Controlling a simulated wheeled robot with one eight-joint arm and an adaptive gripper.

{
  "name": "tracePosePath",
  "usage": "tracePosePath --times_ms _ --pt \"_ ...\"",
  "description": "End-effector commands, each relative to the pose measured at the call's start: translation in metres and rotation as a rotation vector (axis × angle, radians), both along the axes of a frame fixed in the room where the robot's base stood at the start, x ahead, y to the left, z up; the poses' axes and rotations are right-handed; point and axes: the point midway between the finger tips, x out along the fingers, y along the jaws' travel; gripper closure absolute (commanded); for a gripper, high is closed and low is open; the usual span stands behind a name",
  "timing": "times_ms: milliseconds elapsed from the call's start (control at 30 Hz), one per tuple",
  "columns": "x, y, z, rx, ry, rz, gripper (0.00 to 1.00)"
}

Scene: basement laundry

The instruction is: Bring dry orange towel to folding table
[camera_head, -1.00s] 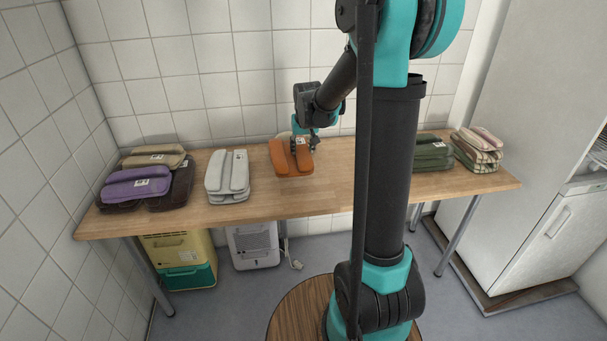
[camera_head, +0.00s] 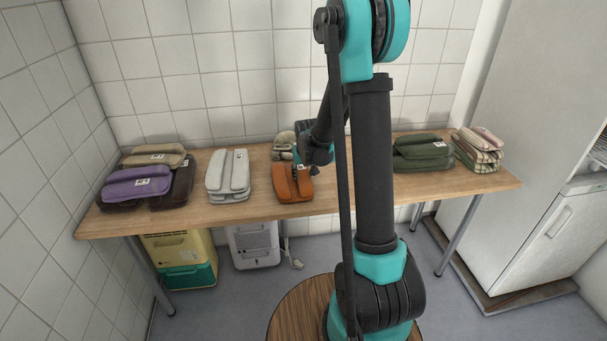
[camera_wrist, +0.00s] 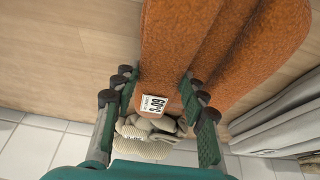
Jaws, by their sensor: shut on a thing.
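The orange towel (camera_head: 292,183) is folded into a double roll with a white tag. It is at the middle of the folding table (camera_head: 335,200), near the front edge; I cannot tell whether it touches the top. My gripper (camera_head: 308,172) is at the towel's back right, partly hidden by my arm. In the wrist view my gripper's fingers (camera_wrist: 158,85) stand on both sides of the orange towel's tagged end (camera_wrist: 210,50), shut on it.
A beige-grey bundle (camera_head: 284,146) lies behind the orange towel. Light grey towels (camera_head: 228,176) are left of it, with purple (camera_head: 135,188) and tan (camera_head: 155,157) ones beyond. Dark green (camera_head: 422,152) and checked (camera_head: 478,150) towels are at the right. Bare wood shows between the stacks.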

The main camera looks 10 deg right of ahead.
Motion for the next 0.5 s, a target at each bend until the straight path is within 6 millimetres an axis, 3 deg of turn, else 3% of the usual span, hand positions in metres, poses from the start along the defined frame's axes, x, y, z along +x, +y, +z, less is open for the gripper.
tracePosePath --times_ms 167,200,367,500 --pt "0.0002 0.0000 -0.0018 0.000 0.000 0.000 1.00" --pt "0.0002 0.0000 -0.0021 0.000 0.000 0.000 0.55" --pt "0.0001 0.0000 -0.0018 0.000 0.000 0.000 0.37" --pt "0.0002 0.0000 -0.0017 0.000 0.000 0.000 0.37"
